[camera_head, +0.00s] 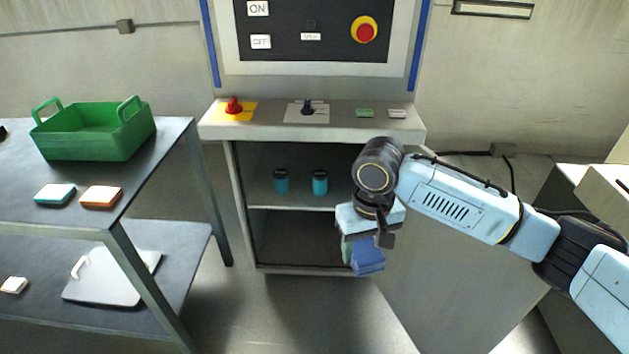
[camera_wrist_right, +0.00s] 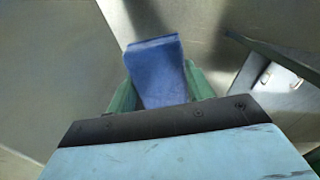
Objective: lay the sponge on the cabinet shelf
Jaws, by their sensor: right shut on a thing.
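My right gripper (camera_head: 360,254) is in front of the right side of the open cabinet (camera_head: 238,200), pointing down. It is shut on a blue block, the sponge (camera_head: 369,264). In the right wrist view the sponge (camera_wrist_right: 158,72) sits between the two green fingers. It is held in the air, in front of the cabinet's lower right edge. The cabinet shelf (camera_head: 262,203) carries two teal canisters with dark lids, the left one (camera_head: 281,183) and the right one (camera_head: 320,184). The shelf's right end is hidden behind my gripper. My left gripper is not in view.
A table (camera_head: 165,150) at left holds a green crate (camera_head: 95,146), a teal-and-white block (camera_head: 55,194) and an orange-and-white block (camera_head: 101,197). The cabinet top (camera_head: 270,128) overhangs the opening and carries a red knob (camera_head: 234,105). The shelf front looks clear.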

